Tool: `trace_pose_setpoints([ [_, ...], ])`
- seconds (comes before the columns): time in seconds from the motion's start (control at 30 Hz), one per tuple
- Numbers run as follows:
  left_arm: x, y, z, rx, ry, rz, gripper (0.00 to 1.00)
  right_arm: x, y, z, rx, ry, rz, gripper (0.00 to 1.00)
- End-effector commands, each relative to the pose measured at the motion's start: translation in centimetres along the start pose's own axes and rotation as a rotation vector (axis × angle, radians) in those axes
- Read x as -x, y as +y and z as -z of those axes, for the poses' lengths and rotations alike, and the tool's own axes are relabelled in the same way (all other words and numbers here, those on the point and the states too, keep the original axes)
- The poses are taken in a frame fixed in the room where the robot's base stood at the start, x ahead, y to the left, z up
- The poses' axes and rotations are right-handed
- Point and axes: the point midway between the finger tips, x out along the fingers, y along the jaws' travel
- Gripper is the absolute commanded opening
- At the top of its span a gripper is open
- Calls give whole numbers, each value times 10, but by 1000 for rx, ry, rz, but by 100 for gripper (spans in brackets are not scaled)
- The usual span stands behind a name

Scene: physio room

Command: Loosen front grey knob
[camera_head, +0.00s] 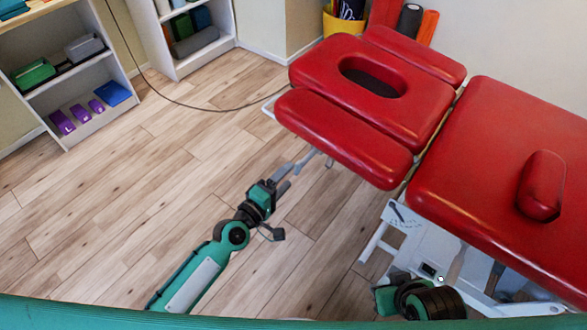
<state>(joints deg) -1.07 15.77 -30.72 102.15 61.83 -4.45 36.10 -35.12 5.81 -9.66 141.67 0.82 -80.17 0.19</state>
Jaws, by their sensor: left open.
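The red treatment table has a headrest (372,85) with a face hole and side pads. My left gripper (291,176) is open, just below and in front of the near side pad (340,135), and I see nothing held in it. A small grey part (329,162) shows under that pad, right of the gripper; I cannot tell whether it is the front grey knob. No knob shows clearly, and the underside of the headrest is hidden by the pads.
The main red pad (510,170) carries a red bolster (541,186). The white table frame (405,250) stands below it. A dark cable (190,104) runs over the wooden floor. Shelves (75,80) stand at the upper left. The floor at left is clear.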

Motion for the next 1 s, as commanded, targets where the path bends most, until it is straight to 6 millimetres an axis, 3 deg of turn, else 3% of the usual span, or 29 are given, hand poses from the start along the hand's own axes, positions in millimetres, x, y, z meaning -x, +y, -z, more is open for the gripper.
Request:
trace_pose_setpoints([
  [0.2, 50, -2, 0, -1, -2, 3, 71, -2, -1, 3, 1, 22, 3, 36],
  [0.4, 76, -1, 0, 0, -1, 1, 71, -6, -8, 8, 7, 58, 19, 36],
  [0.6, 85, 0, 0, 1, 0, 0, 71, -10, -9, 8, 8, 63, 22, 36],
  [1.0, 85, 0, 0, 1, 0, 0, 71, -8, -9, 8, 9, 65, 21, 36],
])
